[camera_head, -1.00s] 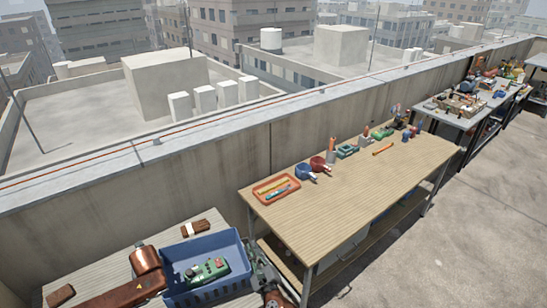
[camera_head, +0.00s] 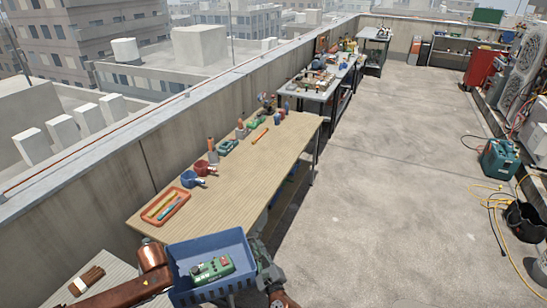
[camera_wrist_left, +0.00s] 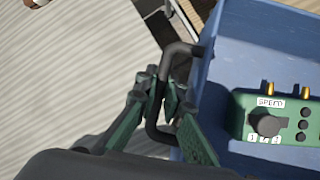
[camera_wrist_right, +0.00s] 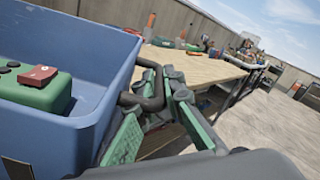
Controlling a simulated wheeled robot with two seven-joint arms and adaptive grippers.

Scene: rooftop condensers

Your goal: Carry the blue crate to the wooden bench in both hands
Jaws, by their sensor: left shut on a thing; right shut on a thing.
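The blue crate (camera_head: 243,241) is in front of me, with a green control box (camera_head: 211,268) inside. It also shows in the left wrist view (camera_wrist_left: 228,50) and the right wrist view (camera_wrist_right: 95,45). My left gripper (camera_wrist_left: 163,92) is shut on the crate's dark handle on one side. My right gripper (camera_wrist_right: 163,88) is shut on the opposite handle; it also shows in the head view (camera_head: 262,262). The crate looks roughly level. The wooden bench (camera_head: 225,185) stands beyond it, and the crate overlaps its near end in the picture. The gap below the crate is hidden.
An orange tray (camera_head: 178,213), blue and red cups and several tools line the bench's wall side. Its front half is mostly clear. A light table (camera_head: 115,272) with a brown block is at lower left. Open floor (camera_head: 390,160) lies right; a teal machine (camera_head: 497,160) stands farther right.

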